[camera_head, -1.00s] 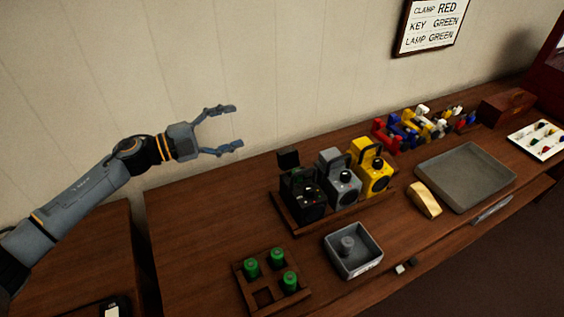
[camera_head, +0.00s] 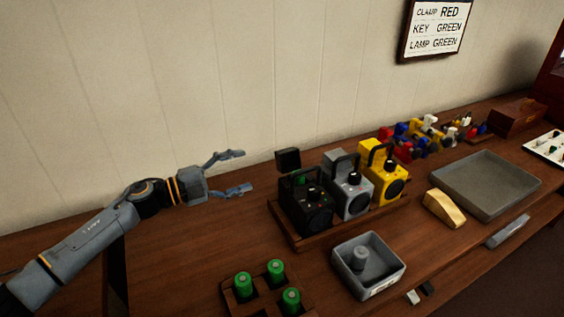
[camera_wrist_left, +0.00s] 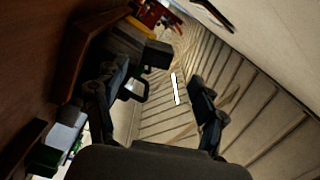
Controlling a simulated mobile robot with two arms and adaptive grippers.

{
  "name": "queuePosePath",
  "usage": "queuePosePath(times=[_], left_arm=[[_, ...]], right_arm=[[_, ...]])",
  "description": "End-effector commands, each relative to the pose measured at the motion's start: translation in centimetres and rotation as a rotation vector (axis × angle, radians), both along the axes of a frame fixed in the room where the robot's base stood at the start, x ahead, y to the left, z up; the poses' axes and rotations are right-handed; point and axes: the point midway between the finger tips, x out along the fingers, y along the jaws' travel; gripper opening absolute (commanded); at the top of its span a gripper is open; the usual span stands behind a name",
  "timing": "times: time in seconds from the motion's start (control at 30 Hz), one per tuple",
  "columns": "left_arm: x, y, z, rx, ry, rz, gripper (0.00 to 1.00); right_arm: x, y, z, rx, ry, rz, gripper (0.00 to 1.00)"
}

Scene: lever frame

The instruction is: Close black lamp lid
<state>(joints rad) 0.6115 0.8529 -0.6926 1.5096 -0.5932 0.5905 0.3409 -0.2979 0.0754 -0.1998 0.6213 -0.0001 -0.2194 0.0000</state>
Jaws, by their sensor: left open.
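The black lamp (camera_head: 306,212) stands at the left end of a row of three lamps. Its black lid (camera_head: 288,160) is raised at the back left, and a bit of green shows at the lamp's top. My left gripper (camera_head: 247,170) is open and empty, just left of the raised lid, with a small apparent gap. In the left wrist view the lid (camera_wrist_left: 157,54) shows beyond and between the open fingers (camera_wrist_left: 152,103), nearer the left one. My right gripper is not in view.
A grey lamp (camera_head: 348,192) and a yellow lamp (camera_head: 384,175) stand right of the black one in a wooden tray (camera_head: 330,235). In front are a holder with green cylinders (camera_head: 243,285) and a grey bin (camera_head: 370,285). The wall is close behind.

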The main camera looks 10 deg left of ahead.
Motion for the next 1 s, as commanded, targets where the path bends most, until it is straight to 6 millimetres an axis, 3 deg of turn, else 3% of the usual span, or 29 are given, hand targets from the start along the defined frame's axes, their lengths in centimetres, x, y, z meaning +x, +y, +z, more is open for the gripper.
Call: queuePosePath(times=[0.3, 0.5, 0.97, 1.0], left_arm=[[3.9, -5.8, 0.3, -0.003, 0.000, -0.002, 0.71], [5.7, -8.4, 0.2, -0.002, 0.000, -0.002, 0.71], [6.4, -9.5, 0.0, 0.001, 0.000, -0.001, 0.71], [6.4, -9.5, 0.0, 0.001, 0.000, -0.001, 0.67]], right_arm=[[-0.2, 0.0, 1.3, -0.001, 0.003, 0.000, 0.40], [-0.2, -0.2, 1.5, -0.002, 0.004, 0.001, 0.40], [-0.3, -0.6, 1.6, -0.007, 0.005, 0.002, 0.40], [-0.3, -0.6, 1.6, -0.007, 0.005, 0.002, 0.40]])
